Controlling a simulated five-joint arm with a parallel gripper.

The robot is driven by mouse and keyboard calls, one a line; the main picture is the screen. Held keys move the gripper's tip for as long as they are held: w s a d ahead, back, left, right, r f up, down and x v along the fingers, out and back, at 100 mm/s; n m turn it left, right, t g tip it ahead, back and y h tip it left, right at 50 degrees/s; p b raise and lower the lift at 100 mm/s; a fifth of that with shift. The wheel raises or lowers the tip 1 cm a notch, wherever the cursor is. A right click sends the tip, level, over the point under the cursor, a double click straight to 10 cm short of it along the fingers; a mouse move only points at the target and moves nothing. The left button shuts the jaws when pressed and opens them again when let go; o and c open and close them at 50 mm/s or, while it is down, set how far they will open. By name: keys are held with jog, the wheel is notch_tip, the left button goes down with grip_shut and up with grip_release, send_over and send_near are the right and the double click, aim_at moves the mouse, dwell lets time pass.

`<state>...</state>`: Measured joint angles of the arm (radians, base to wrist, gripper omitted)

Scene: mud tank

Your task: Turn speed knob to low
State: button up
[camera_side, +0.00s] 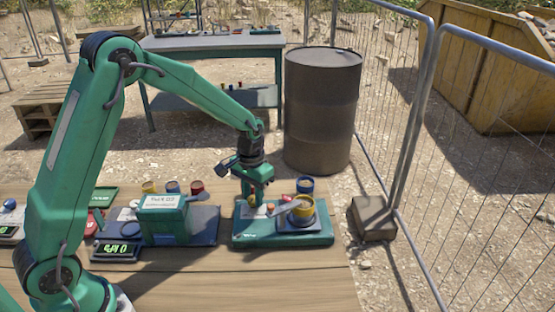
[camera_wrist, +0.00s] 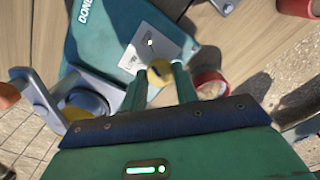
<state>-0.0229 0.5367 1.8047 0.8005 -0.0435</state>
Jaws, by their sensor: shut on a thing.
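The speed knob (camera_wrist: 160,73) is a small round yellow knob with a dark mark on its face, beside a pale label plate (camera_wrist: 150,45) on a green machine base (camera_side: 270,238). In the wrist view, the two fingers of my gripper (camera_wrist: 160,86) stand on either side of the knob and are shut on it. In the side view, my gripper (camera_side: 253,199) points down at the left part of the base. The label markings are too small to read.
A green box (camera_side: 163,217) and a scale with a lit display (camera_side: 116,250) stand to the left. A red ring-shaped item (camera_wrist: 209,84) lies near the fingers. The front of the wooden table (camera_side: 250,285) is clear.

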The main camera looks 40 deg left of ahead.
aim_at(253, 198)
jog(key=n, duration=0.5)
jog(key=shift+n, duration=0.3)
jog(key=n, duration=0.5)
dwell(0.4)
jog(key=o, duration=1)
jog(key=shift+r, duration=0.15)
jog(key=shift+r, duration=3.8)
